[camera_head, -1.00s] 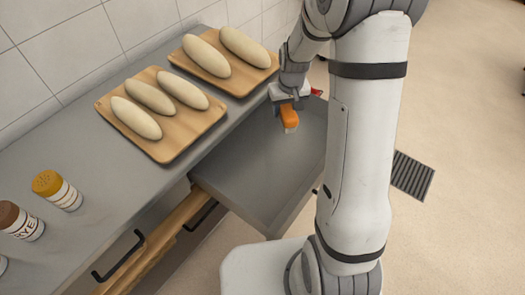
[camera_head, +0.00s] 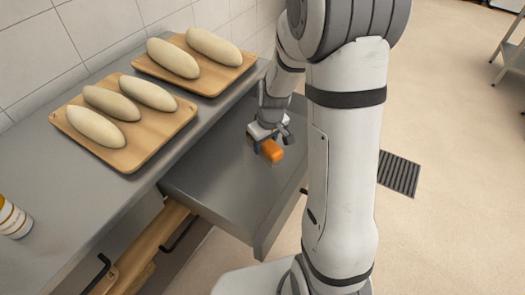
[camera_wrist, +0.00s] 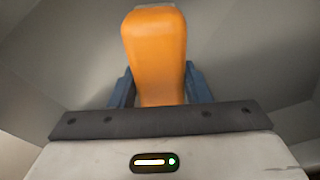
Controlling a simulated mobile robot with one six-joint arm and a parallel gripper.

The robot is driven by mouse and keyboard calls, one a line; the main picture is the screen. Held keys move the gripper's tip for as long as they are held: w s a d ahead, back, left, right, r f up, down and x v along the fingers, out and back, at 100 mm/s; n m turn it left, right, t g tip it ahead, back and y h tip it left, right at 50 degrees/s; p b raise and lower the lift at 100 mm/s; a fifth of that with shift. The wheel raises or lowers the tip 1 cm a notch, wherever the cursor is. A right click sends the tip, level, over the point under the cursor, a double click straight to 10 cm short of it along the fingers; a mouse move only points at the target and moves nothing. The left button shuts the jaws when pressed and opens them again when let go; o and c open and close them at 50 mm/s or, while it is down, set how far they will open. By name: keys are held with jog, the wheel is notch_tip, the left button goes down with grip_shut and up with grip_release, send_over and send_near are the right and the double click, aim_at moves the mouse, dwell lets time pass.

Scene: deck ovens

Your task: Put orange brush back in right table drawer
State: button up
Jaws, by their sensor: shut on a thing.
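The orange brush (camera_head: 271,151) is held in my gripper (camera_head: 265,142), over the open drawer (camera_head: 225,185). In the wrist view the brush (camera_wrist: 153,50) sticks out from between the two blue-grey fingers (camera_wrist: 158,92), which are shut on it. The drawer is a grey metal tray pulled out from under the table. Its visible floor looks empty. I cannot tell whether the brush touches the drawer floor. My arm hides the drawer's right part.
The grey table (camera_head: 80,215) holds two wooden boards with dough loaves, a nearer board (camera_head: 135,155) and a farther board (camera_head: 205,85). A labelled jar (camera_head: 12,218) stands at the left edge. A floor grate (camera_head: 399,174) lies on the open floor at right.

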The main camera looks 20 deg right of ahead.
jog(key=shift+f, duration=1.7)
jog(key=shift+f+b, duration=0.2)
jog(key=shift+b, duration=0.15)
jog(key=o, duration=1)
jog(key=shift+r, duration=0.15)
jog(key=r, duration=0.4)
jog(key=s+r+p, duration=0.1)
jog(key=r, duration=0.6)
jog(key=shift+s+d+r+p, duration=0.3)
jog(key=shift+s+r+p, duration=0.05)
jog(key=shift+p, duration=0.05)
jog(key=s+r+m, duration=0.1)
jog(key=s+r, duration=0.2)
jog(key=s, duration=0.2)
jog(key=s+r+m, duration=0.2)
jog(key=s+r, duration=0.1)
jog(key=s, duration=0.3)
jog(key=s+a+r+m, duration=0.1)
jog(key=s+r, duration=0.2)
jog(key=s, duration=0.2)
jog(key=shift+s+t+h, duration=0.25)
jog(key=shift+t+h, duration=0.05)
jog(key=shift+h, duration=0.1)
